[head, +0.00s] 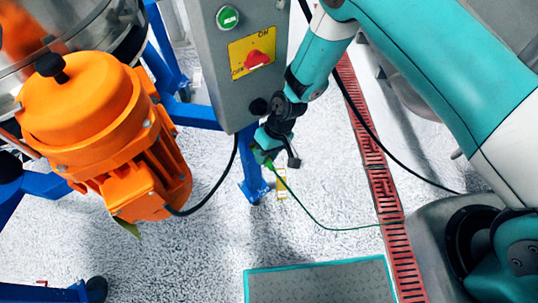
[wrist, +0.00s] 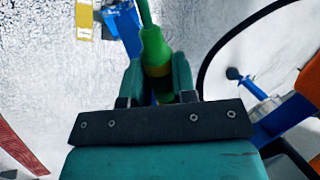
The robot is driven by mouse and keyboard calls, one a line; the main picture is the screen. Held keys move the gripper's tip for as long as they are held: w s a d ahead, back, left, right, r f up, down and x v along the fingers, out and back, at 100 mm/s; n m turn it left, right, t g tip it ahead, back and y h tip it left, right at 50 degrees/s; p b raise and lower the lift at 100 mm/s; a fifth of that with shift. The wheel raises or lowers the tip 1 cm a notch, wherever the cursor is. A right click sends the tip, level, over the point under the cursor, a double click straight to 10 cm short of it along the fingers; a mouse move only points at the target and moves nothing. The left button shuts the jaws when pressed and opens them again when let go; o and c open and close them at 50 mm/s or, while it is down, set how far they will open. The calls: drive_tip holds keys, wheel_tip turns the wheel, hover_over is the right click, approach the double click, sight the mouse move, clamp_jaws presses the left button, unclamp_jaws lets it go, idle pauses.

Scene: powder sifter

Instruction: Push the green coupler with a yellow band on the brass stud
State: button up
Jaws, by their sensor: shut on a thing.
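My gripper (wrist: 157,82) is shut on the green coupler (wrist: 154,48), with one teal finger on each side of it. A lighter yellowish band (wrist: 157,71) shows on the coupler between the fingers. A green cable (wrist: 143,10) runs from the coupler towards the top of the wrist view. In the head view my gripper (head: 262,150) is below the grey control box, beside a blue leg, and the green cable (head: 310,213) trails right along the floor. The coupler's front end is hidden. I cannot make out the brass stud in either view.
The grey control box (head: 237,100) has a green button and a red switch. An orange motor (head: 90,120) stands left, with a black cable to the box. A blue leg (head: 251,178) is close by. A red floor grate (head: 378,185) and teal-edged mat (head: 320,284) lie on the floor.

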drive_tip(key=shift+w+a, duration=0.15)
drive_tip(key=shift+w, duration=0.1)
drive_tip(key=o, duration=1)
drive_tip(key=shift+r, duration=0.1)
